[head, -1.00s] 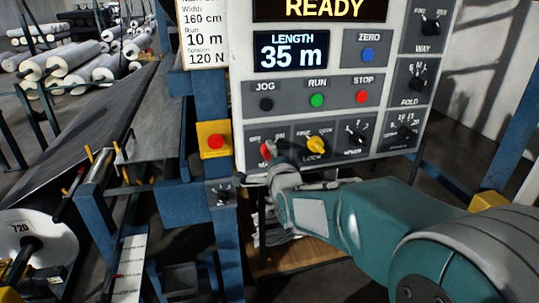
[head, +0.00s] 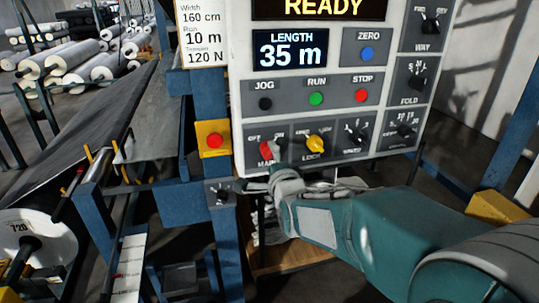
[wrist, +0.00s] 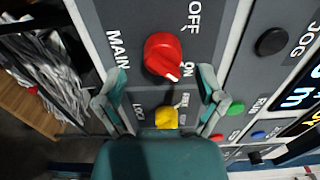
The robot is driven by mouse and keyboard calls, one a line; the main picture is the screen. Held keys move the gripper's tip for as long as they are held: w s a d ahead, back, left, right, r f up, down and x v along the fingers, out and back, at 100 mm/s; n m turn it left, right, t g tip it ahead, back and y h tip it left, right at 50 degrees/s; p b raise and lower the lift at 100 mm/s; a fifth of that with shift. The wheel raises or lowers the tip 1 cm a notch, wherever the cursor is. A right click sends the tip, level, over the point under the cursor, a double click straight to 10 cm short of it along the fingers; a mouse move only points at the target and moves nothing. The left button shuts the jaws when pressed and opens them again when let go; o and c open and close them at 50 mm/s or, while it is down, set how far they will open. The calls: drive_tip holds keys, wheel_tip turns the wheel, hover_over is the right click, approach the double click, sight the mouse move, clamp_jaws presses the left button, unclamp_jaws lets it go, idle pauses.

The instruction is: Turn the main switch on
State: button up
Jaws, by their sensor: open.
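The main switch is a red knob (head: 266,150) at the lower left of the control panel, above its MAIN label. In the wrist view the red knob (wrist: 162,53) has a white mark at its end beside the word ON; OFF is farther up. My gripper (head: 276,178) is just below the switch in the head view. In the wrist view my gripper (wrist: 162,78) is open, with one finger on each side of the line to the knob. Nothing is held, and a gap seems to separate the fingers from the knob.
The yellow LOCK knob (head: 315,143) is close to the right of the main switch. The panel also has JOG, RUN (head: 316,98) and STOP (head: 361,96) buttons. A red button on a yellow box (head: 214,140) is at the left, on a blue post.

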drive_tip(key=v, duration=0.9)
drive_tip(key=shift+s, duration=0.35)
drive_tip(key=s+d+f+n+g+h, duration=0.2)
drive_tip(key=s+d+n+g, duration=0.4)
drive_tip(key=s, duration=0.5)
drive_tip(key=s+d+f+n+g+h, duration=0.3)
drive_tip(key=s+d+f+n+g, duration=0.1)
drive_tip(key=s+d+n, duration=0.3)
drive_tip(key=s+n+g, duration=0.1)
drive_tip(key=s+n, duration=0.1)
drive_tip(key=s, duration=0.2)
drive_tip(key=shift+d+g, duration=0.3)
drive_tip(key=shift+g, duration=0.1)
